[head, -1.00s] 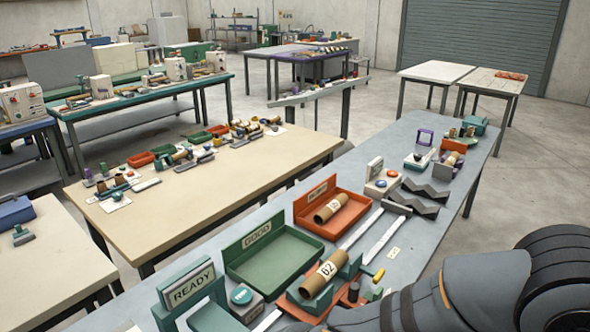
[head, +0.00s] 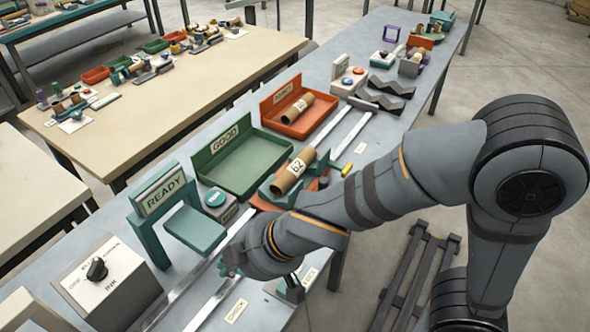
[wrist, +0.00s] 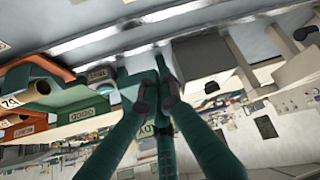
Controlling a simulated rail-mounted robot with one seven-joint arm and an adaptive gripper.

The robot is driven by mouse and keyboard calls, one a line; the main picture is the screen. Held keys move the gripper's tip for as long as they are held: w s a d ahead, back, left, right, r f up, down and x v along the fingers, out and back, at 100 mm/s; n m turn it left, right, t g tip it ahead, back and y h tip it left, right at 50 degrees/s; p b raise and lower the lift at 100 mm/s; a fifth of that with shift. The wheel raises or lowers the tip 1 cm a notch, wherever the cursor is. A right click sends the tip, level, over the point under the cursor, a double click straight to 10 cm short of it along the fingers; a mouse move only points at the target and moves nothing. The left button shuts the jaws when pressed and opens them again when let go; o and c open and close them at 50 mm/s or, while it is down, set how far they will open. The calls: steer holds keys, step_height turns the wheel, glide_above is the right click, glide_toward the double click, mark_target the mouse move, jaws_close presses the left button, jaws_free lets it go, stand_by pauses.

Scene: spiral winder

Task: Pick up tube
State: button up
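A brown tube (head: 293,172) with a white label reading 62 lies in a teal cradle on an orange base, in the middle of the grey bench.
The empty green GOOD tray (head: 240,163) stands behind the cradle. The teal READY stand (head: 165,200), a button box (head: 219,202) and a white dial box (head: 108,275) are to the left. Metal rails (head: 190,285) run along the bench. Zigzag dark blocks (head: 385,92) lie farther right.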

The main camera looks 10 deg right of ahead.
steer(key=o, duration=1.7)
steer(key=shift+o, duration=0.7)
